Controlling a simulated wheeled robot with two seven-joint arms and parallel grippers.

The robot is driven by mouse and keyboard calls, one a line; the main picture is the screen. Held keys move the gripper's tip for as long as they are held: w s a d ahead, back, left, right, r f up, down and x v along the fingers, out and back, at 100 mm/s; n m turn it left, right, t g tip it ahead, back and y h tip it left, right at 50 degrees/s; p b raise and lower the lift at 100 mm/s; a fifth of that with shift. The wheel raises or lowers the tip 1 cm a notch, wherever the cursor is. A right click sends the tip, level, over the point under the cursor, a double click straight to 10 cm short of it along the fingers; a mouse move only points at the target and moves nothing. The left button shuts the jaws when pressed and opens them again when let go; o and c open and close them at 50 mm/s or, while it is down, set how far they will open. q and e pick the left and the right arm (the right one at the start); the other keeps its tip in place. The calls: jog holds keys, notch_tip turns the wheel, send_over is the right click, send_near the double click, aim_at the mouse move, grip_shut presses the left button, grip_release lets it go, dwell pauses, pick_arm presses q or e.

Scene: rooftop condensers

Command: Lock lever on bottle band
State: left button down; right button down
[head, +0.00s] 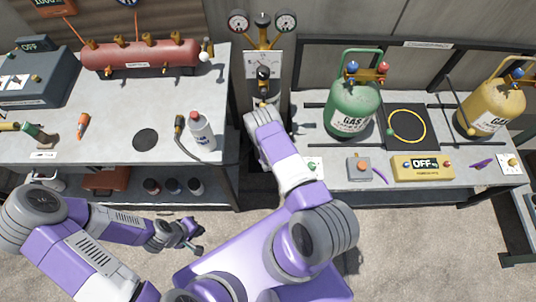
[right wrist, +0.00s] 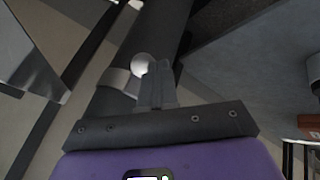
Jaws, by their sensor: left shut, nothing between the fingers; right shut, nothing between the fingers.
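A tall dark grey bottle (right wrist: 175,20) fills the upper middle of the right wrist view. A pale band (right wrist: 118,84) shows on its side. A white ball knob (right wrist: 142,63), apparently the lever's end, lies by the band. My right gripper (right wrist: 158,72) is shut and empty, its fingertips right beside the knob; I cannot tell whether they touch. In the head view my right arm reaches up to the gap between the benches, and its hand hides most of the band area. My left gripper (head: 193,240) is shut and empty, low in front of the left bench.
The left bench (head: 105,125) bears a red tank (head: 140,56) and a white spray bottle (head: 201,132). A gauge manifold (head: 263,35) stands behind the gap.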

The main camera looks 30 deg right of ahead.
jog(key=shift+d, duration=0.15)
jog(key=shift+d+f+b, duration=0.1)
jog(key=shift+d+b, duration=1.05)
jog(key=shift+d, duration=0.75)
